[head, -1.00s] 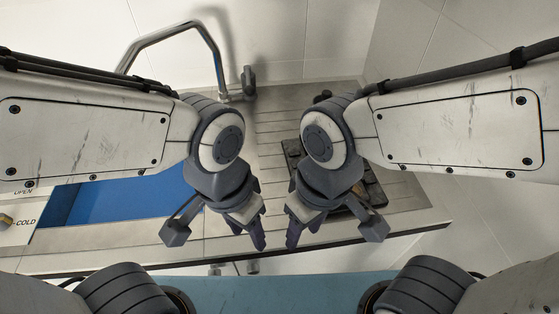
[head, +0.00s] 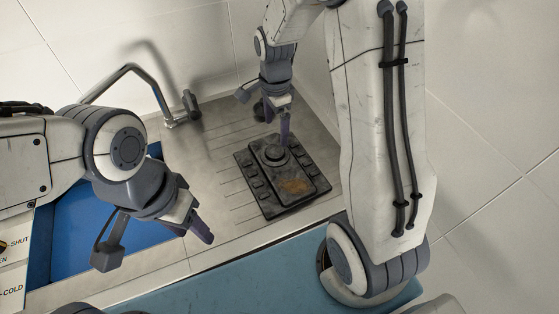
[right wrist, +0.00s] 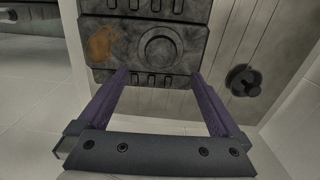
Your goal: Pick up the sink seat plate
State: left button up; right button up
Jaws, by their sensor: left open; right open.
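The sink seat plate (head: 306,194) is a dark, worn slab with a raised round knob, small studs along its sides and a rusty patch. It lies on the ribbed steel drainboard, right of the basin. In the right wrist view the plate (right wrist: 190,22) fills the upper middle, beyond the fingertips. My right gripper (head: 285,142) is open over the plate's far end, near the knob; its two purple fingers (right wrist: 160,80) are spread with nothing between them. I cannot tell whether they touch the plate. My left gripper (head: 203,232) is open and empty over the counter's front, left of the plate.
The steel drainboard (head: 222,150) has free room left of the plate. A blue basin (head: 75,235) and a bent faucet (head: 140,72) stand to the left. A dark round fitting (right wrist: 243,80) sits beside the plate. Tiled walls close off the back and right.

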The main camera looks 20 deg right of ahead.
aim_at(275, 150)
notch_tip(275, 150, down, 4)
jog(key=shift+r, duration=0.25)
jog(key=f+p, duration=0.2)
jog(key=f, duration=0.2)
jog(key=shift+a+f+p, duration=0.2)
jog(key=shift+p, duration=0.1)
jog(key=shift+f, duration=0.5)
jog(key=shift+w, duration=0.1)
grip_shut()
